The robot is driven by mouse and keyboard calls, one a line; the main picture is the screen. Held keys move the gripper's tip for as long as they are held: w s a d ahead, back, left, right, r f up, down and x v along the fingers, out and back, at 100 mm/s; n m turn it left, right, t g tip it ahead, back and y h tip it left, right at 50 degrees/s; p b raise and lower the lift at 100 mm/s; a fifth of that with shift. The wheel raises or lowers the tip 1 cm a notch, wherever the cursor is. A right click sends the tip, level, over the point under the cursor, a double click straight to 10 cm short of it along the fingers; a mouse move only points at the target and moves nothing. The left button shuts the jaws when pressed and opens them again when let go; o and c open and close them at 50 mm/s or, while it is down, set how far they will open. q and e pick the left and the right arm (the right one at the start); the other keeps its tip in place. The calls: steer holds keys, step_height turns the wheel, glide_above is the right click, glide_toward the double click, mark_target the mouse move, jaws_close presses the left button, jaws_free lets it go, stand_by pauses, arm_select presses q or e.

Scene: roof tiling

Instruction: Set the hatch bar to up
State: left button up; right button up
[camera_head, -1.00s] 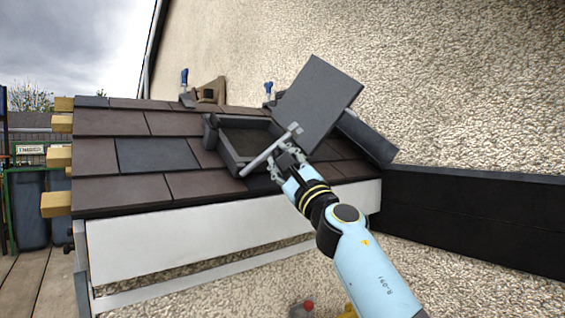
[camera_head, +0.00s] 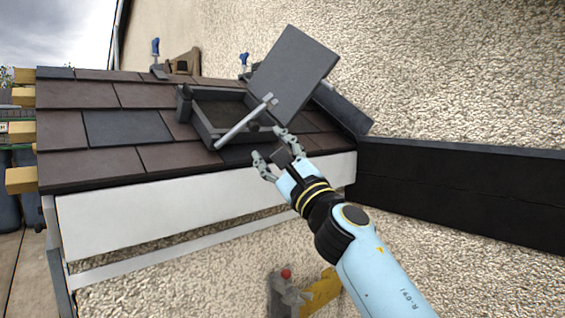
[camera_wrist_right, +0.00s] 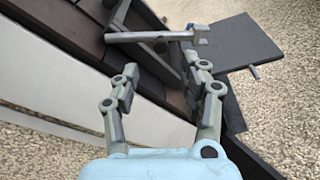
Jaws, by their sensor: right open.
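The hatch bar (camera_head: 240,126) is a light grey rod with a crosspiece at its upper right end. It slants across the front of the dark hatch frame (camera_head: 203,130) in the roof. It also shows in the right wrist view (camera_wrist_right: 150,37), beyond my fingertips. The dark grey hatch lid (camera_head: 293,75) stands open and tilted behind the bar. My right gripper (camera_head: 270,146) is open and empty, just below and to the right of the bar. In the right wrist view, its fingers (camera_wrist_right: 162,66) are spread, with a gap to the bar. My left gripper is out of view.
Brown and grey tiles (camera_head: 78,138) cover the roof around the hatch, above a white fascia board (camera_head: 190,205). A pebbled wall (camera_head: 450,70) rises behind. A dark panel (camera_head: 460,195) lies right of the roof. A red-knobbed tool (camera_head: 287,285) is below.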

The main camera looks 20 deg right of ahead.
steer(key=v, duration=0.4)
steer(key=shift+s+f, duration=0.2)
steer(key=shift+s, duration=0.2)
